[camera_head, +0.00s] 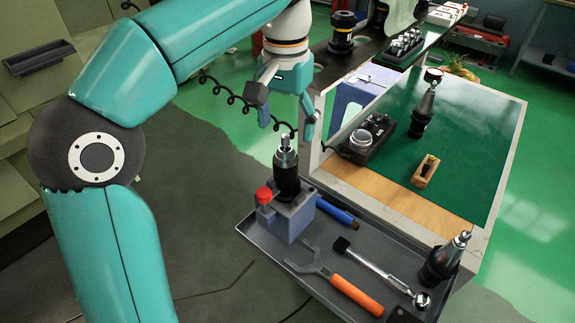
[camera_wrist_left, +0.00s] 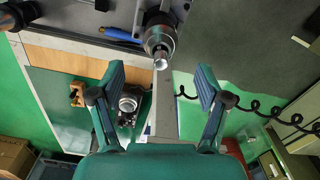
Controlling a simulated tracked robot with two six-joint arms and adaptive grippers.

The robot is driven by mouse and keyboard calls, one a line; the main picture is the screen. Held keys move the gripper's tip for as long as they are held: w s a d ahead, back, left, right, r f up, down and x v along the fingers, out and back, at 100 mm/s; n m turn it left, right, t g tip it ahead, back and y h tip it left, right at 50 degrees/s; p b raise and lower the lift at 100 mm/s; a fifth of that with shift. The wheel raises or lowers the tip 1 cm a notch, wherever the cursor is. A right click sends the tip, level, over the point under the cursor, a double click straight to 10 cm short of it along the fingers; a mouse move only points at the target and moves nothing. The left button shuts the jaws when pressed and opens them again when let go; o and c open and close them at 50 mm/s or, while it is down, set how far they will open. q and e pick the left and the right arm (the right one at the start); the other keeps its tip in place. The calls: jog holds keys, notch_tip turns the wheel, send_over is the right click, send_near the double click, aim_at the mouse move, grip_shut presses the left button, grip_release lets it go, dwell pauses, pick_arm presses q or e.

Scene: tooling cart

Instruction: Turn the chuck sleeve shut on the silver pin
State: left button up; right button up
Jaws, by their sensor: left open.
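A dark chuck sleeve (camera_head: 286,180) stands upright in a grey block (camera_head: 290,217) on the cart's tray. The silver pin (camera_head: 285,152) sticks up from its top. My left gripper (camera_head: 286,122) is open and empty just above the pin, with its fingers pointing down and apart. In the left wrist view the chuck sleeve (camera_wrist_left: 158,22) and the silver pin (camera_wrist_left: 160,62) show between and beyond the spread fingers (camera_wrist_left: 161,82), touching neither. The sleeve's lower part is set in the block. My right gripper is not in view.
The grey tray (camera_head: 392,243) also holds a wrench (camera_head: 318,262), a silver-shafted tool (camera_head: 375,266) and a second tool holder (camera_head: 444,260). A red knob (camera_head: 263,196) sits on the block beside the chuck. A green-topped table (camera_head: 470,145) with a black box (camera_head: 370,138) stands behind.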

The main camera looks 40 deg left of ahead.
aim_at(286, 161)
pick_arm(q)
notch_tip(286, 161, down, 9)
jog(key=shift+s+r+b, duration=0.1)
jog(key=shift+b, duration=0.7)
jog(key=c, duration=1.2)
